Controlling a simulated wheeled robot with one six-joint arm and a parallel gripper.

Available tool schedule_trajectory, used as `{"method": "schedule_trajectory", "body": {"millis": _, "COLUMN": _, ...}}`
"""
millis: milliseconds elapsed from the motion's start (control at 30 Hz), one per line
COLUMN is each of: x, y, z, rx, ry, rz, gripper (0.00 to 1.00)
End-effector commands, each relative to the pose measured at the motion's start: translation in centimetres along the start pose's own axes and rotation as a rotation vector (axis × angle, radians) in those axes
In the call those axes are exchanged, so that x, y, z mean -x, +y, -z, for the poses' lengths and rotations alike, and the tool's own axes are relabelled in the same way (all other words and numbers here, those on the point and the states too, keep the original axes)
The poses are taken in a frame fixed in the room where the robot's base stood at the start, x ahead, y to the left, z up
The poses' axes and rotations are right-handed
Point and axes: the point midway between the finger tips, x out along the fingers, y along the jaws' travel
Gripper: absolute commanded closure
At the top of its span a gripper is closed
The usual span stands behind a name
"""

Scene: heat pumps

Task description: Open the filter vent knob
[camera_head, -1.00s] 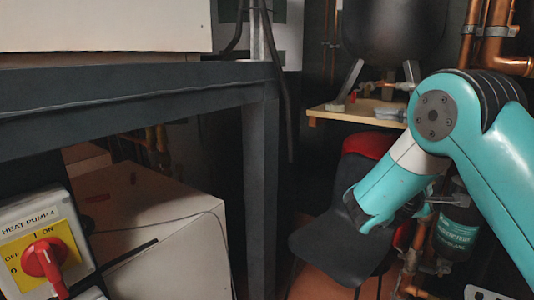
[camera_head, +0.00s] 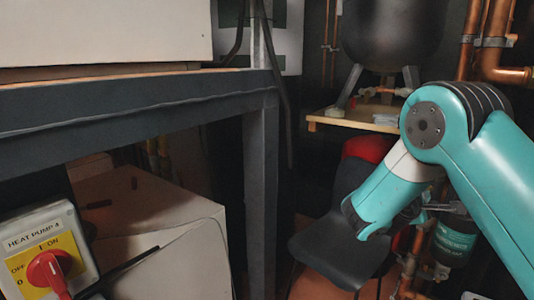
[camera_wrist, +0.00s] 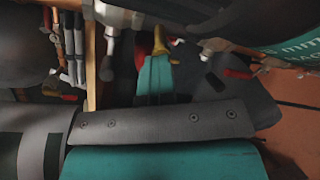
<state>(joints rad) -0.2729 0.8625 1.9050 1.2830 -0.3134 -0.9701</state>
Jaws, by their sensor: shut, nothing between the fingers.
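The magnetic filter (camera_head: 455,241), a dark canister with a teal label, stands at the lower right in the head view. Part of its dark body and teal label also shows at the upper right in the wrist view (camera_wrist: 290,45). I cannot make out its vent knob clearly; the top of the canister is small and close to my gripper. My gripper (camera_head: 420,212) is shut and empty, just left of the filter's top in the head view, partly hidden by my teal wrist. A gap to the filter cannot be judged.
Copper pipes (camera_head: 480,50) run down the right side. A wooden shelf (camera_head: 350,122) is under the black tank (camera_head: 390,35). A dark steel frame (camera_head: 262,190) and a red-handled switch (camera_head: 48,268) are at left.

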Motion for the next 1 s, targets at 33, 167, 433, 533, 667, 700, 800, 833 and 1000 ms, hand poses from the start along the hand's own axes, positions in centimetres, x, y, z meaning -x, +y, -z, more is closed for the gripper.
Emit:
{"method": "schedule_trajectory", "body": {"millis": 33, "x": -0.5, "y": 1.1, "z": -0.7, "rx": -0.026, "ry": -0.015, "rz": -0.023, "gripper": 1.00}}
{"method": "schedule_trajectory", "body": {"millis": 167, "x": -0.5, "y": 1.2, "z": -0.7, "rx": -0.026, "ry": -0.015, "rz": -0.023, "gripper": 1.00}}
{"method": "schedule_trajectory", "body": {"millis": 433, "x": -0.3, "y": 1.1, "z": -1.5, "rx": -0.023, "ry": -0.017, "rz": -0.020, "gripper": 1.00}}
{"method": "schedule_trajectory", "body": {"millis": 533, "x": 0.2, "y": 0.9, "z": -1.3, "rx": -0.022, "ry": -0.017, "rz": -0.019, "gripper": 1.00}}
{"method": "schedule_trajectory", "body": {"millis": 667, "x": 1.9, "y": 0.8, "z": -0.6, "rx": -0.017, "ry": -0.011, "rz": -0.018, "gripper": 1.00}}
{"method": "schedule_trajectory", "body": {"millis": 700, "x": 2.5, "y": 0.8, "z": -0.4, "rx": -0.017, "ry": -0.009, "rz": -0.018, "gripper": 1.00}}
{"method": "schedule_trajectory", "body": {"millis": 800, "x": 3.8, "y": 0.7, "z": 0.1, "rx": -0.014, "ry": -0.006, "rz": -0.017, "gripper": 1.00}}
{"method": "schedule_trajectory", "body": {"millis": 833, "x": 4.2, "y": 0.7, "z": 0.2, "rx": -0.014, "ry": -0.006, "rz": -0.016, "gripper": 1.00}}
{"method": "schedule_trajectory", "body": {"millis": 1000, "x": 5.5, "y": 0.6, "z": 0.5, "rx": -0.013, "ry": -0.008, "rz": -0.015, "gripper": 1.00}}
